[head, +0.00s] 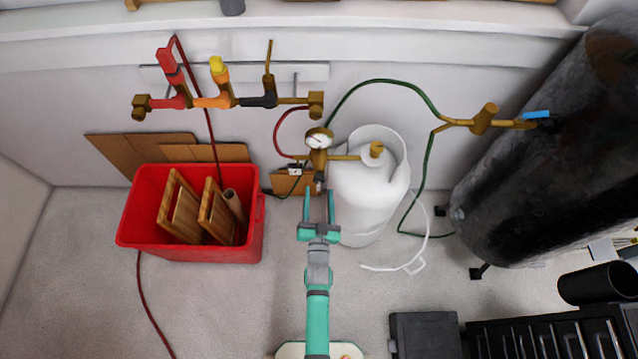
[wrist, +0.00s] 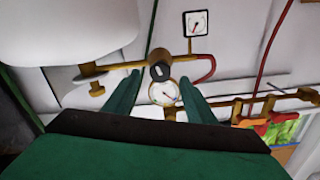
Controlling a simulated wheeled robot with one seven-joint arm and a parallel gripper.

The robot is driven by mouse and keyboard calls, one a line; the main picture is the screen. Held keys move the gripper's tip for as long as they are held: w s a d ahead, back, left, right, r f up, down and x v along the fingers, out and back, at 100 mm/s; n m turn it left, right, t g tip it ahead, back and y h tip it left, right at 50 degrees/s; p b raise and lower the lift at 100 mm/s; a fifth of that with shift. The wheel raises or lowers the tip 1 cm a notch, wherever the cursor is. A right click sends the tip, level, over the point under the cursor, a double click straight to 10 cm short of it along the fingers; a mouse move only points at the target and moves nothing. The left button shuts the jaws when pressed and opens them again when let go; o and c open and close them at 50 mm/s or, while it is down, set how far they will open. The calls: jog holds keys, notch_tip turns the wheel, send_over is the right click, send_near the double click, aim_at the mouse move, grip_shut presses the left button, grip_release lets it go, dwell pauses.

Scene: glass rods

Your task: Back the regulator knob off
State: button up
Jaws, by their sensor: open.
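The brass regulator (head: 319,158) with its round white gauge (head: 319,138) sits beside the white gas cylinder (head: 365,190), joined to its brass valve (head: 376,149). A small dark grey knob (head: 319,178) points down from the regulator toward my gripper. In the wrist view the dark knob (wrist: 160,71) shows near the tips of my gripper (wrist: 160,80), and the gauge (wrist: 164,92) appears between the fingers. My gripper (head: 320,194) is open and empty, its two teal fingers pointing at the knob. I cannot tell whether the fingertips reach past the knob's end; no grip shows.
A red crate (head: 130,232) with wooden frames stands left. A wall manifold (head: 215,102) with red, orange and black valves is above it. A dark red hose (head: 283,125) and a green hose (head: 422,175) run close by. A large black tank (head: 545,150) stands right.

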aim_at(319, 182)
jog(key=shift+w, duration=2.45)
jog(key=shift+c, duration=0.6)
jog(key=c, duration=0.9)
